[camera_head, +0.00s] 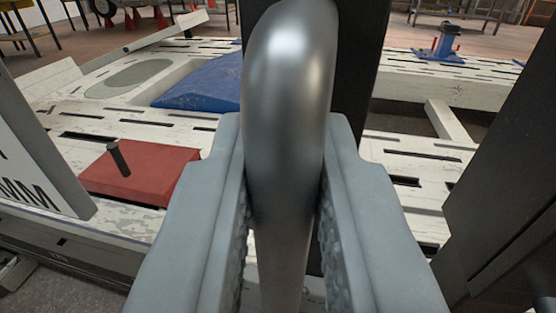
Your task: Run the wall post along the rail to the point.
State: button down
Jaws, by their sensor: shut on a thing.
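My gripper (284,190) is in the middle of the view, its two grey fingers on either side of a bent, shiny grey metal handle (288,60). It is shut on this handle, which rises between the fingers and curves over at the top. A black upright (358,70) stands right behind the handle and looks to be the wall post. Its joint with the handle, its foot and the rail under it are hidden behind the handle and fingers. I cannot tell which mark is the point.
A white slotted bench (420,150) spreads behind. On it are a red block (150,180) with a black peg, a blue wedge (205,85) and a blue stand (440,45). A lettered white panel (30,150) is close at left, a dark panel (510,170) close at right.

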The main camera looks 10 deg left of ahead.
jog(key=c, duration=1.4)
grip_release()
jog(key=s+d, duration=0.2)
jog(key=s, duration=1.5)
jog(key=shift+s+d, duration=0.15)
jog(key=shift+d, duration=0.25)
jog(key=s+d+r+y, duration=0.1)
jog(key=s+d+r, duration=0.1)
jog(key=d+r, duration=0.6)
jog(key=s+d+r, duration=0.3)
jog(key=d+r, duration=0.2)
jog(key=d, duration=0.6)
jog(key=s+d+r+y, duration=0.1)
jog(key=s+d+r, duration=0.1)
jog(key=d+r, duration=0.6)
jog(key=s+d+f+m+h, duration=0.1)
jog(key=s+d+h, duration=0.3)
jog(key=s+d, duration=2)
jog(key=shift+s+d+f+m+h, duration=0.35)
jog(key=shift+s+d+m+h, duration=0.05)
jog(key=shift+s, duration=0.2)
